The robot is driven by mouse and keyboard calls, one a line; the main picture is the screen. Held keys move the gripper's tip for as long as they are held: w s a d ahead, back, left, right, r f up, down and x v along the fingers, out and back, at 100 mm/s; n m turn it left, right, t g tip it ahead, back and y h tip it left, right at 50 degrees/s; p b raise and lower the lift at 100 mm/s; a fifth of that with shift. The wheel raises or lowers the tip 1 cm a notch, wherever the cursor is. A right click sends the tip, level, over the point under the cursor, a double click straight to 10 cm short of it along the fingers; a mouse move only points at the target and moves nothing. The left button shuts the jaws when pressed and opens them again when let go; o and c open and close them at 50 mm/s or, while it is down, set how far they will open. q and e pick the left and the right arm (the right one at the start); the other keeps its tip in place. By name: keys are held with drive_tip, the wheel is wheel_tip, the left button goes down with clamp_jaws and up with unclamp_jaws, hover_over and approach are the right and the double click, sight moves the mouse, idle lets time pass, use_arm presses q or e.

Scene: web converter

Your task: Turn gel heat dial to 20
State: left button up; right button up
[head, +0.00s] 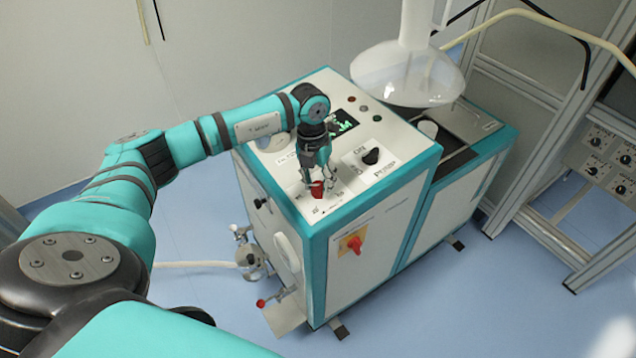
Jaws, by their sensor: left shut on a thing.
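A red dial (317,189) sits on the white top panel of the teal-edged machine (390,235), near its front left corner. My left gripper (318,190) points down over the panel and is shut on the red dial. The fingers hide part of the dial, and the small markings around it are too small to read. My right gripper is not in view.
A black knob (371,157) and a small lit display (343,124) are on the same panel. A red switch (354,245) is on the machine's front. A glass vessel (407,73) hangs at the back. A metal frame (530,190) stands at right.

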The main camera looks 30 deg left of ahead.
use_arm(q)
drive_tip(key=n, duration=0.4)
drive_tip(key=shift+a+n+h, duration=0.15)
drive_tip(key=shift+n+h, duration=0.15)
drive_tip(key=n+p, duration=0.1)
drive_tip(key=n, duration=0.2)
drive_tip(key=shift+r+n+t, duration=0.1)
drive_tip(key=shift+n+t, duration=0.2)
drive_tip(key=n+p, duration=0.1)
drive_tip(key=n, duration=0.3)
drive_tip(key=shift+t+h, duration=0.3)
drive_tip(key=shift+t, duration=0.1)
drive_tip(key=shift+n+t+p, duration=0.3)
drive_tip(key=shift+n+p, duration=0.6)
drive_tip(key=shift+n, duration=1.3)
drive_tip(key=o, duration=1.1)
drive_tip(key=shift+s, duration=0.1)
drive_tip(key=shift+o, duration=0.2)
drive_tip(key=v, duration=1.2)
